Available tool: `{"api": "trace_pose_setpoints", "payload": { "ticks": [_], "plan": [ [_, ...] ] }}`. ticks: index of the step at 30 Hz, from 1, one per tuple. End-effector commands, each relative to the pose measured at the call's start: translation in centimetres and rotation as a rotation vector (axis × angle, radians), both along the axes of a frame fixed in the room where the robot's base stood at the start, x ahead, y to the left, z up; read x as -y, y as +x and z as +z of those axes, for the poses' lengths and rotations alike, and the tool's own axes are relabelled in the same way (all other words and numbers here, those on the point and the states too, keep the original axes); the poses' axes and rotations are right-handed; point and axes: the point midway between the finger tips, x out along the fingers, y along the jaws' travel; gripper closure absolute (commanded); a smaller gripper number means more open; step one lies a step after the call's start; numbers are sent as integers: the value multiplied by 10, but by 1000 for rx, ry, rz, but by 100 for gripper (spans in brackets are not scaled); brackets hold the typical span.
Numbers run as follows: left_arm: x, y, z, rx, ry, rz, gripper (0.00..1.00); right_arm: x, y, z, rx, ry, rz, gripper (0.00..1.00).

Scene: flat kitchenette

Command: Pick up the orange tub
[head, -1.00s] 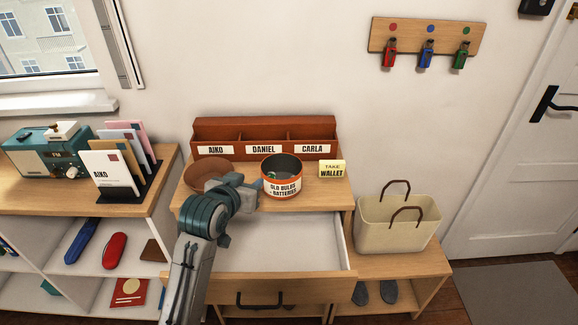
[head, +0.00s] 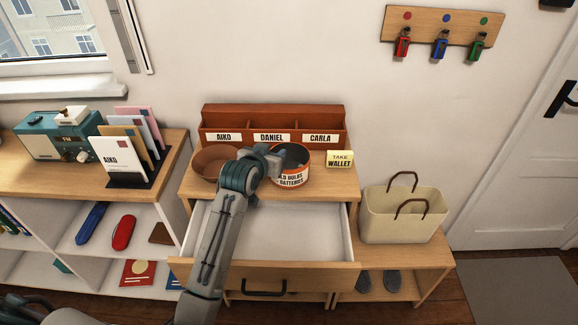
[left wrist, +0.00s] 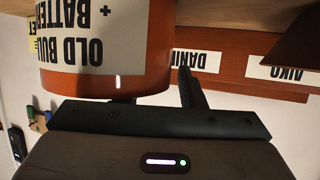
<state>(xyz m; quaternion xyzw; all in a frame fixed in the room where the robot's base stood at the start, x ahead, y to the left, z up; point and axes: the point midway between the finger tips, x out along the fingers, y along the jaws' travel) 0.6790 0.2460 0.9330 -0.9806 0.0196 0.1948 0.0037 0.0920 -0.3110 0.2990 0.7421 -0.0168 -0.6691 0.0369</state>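The orange tub (head: 294,181), with a white "OLD BULBS + BATTERIES" label, stands upright on the wooden cabinet top. It is close and upside down in the left wrist view (left wrist: 165,50). My left gripper (head: 277,160) is at the tub's left rim, seen from the head. In the left wrist view the fingers (left wrist: 155,92) are spread. One finger shows beside the tub, and the other is mostly hidden at the rim. I cannot tell whether either touches it. My right gripper is not in view.
A brown bowl (head: 212,162) is close on the left. The three-slot letter holder (head: 273,120) stands behind, and a yellow "TAKE WALLET" block (head: 340,159) is on the right. An open, empty-looking drawer (head: 300,232) juts out below. A cream basket (head: 403,222) stands farther right.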

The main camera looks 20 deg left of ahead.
Motion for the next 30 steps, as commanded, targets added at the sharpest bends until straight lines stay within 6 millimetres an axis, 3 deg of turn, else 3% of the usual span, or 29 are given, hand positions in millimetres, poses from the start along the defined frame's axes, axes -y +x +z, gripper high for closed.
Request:
{"api": "trace_pose_setpoints", "payload": {
  "ticks": [9, 15, 30],
  "plan": [
    [0, 6, -3, 0, 0, 0, 64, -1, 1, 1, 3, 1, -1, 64],
    [0, 6, -3, 0, 0, 0, 100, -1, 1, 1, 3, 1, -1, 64],
    [0, 6, 2, 1, 0, 0, 100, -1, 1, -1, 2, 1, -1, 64]
  ]
}}
